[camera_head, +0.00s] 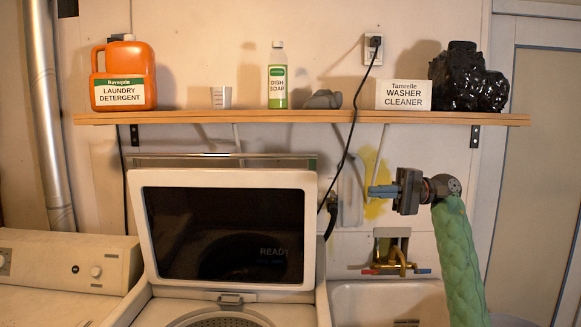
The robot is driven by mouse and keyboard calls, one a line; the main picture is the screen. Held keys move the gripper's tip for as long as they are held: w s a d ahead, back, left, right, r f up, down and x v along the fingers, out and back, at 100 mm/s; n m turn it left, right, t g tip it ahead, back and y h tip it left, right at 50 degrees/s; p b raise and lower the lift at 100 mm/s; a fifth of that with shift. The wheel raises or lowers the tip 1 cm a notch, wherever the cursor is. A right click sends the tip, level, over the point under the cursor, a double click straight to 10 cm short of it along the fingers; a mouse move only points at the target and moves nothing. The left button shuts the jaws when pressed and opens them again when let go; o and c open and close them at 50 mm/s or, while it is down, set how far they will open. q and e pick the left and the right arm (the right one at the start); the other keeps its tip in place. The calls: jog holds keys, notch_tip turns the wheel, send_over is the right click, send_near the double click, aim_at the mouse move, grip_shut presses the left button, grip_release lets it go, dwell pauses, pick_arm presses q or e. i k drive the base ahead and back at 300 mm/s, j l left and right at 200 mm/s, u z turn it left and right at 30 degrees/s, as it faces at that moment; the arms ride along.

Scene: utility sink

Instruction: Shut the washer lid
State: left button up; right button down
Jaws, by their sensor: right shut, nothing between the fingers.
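The washer lid (311,237) stands raised at the back of the washer (290,313), with its dark glass panel facing me. The drum opening (222,320) shows at the bottom of the view below the lid. My right gripper (372,191) is shut and empty. It is to the right of the lid, apart from it, near the lid's top edge in height, with its fingers pointing left. My right arm in a green sleeve comes up from the lower right. My left gripper is not in view.
A wooden shelf (300,116) above holds a detergent jug (124,76), dish soap (277,80), a washer cleaner box (403,95) and a black bag (468,78). A black cord (349,150) hangs between lid and gripper. A faucet (398,262) and sink (390,293) are below the gripper.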

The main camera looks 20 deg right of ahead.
aim_at(223, 228)
jog(key=i, duration=0.9)
